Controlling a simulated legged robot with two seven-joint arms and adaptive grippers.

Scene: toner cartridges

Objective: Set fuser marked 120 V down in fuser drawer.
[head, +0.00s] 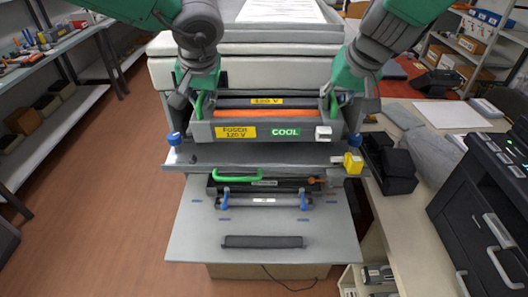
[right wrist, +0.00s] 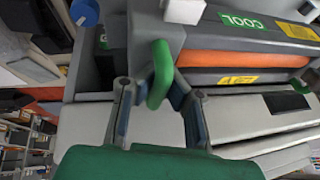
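The fuser marked 120 V (head: 215,131) is a grey unit with an orange roller, yellow labels, a green COOL label and a green handle at each end. It sits level at the printer's front, in or just over the grey fuser drawer (head: 240,156); contact underneath is hidden. My left gripper (head: 192,98) is at its left handle, fingers seemingly spread. My right gripper (head: 345,98) is at its right handle. In the right wrist view the right gripper's fingers (right wrist: 158,88) stand apart on either side of the green handle (right wrist: 160,68), with a gap showing.
Blue knobs (head: 175,139) and a yellow block (head: 353,163) stand at the drawer's ends. A lower tray (head: 200,240) holds a dark unit with a green handle (head: 238,175) and a loose black bar (head: 263,241). Dark boxes (head: 388,160) crowd the right table.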

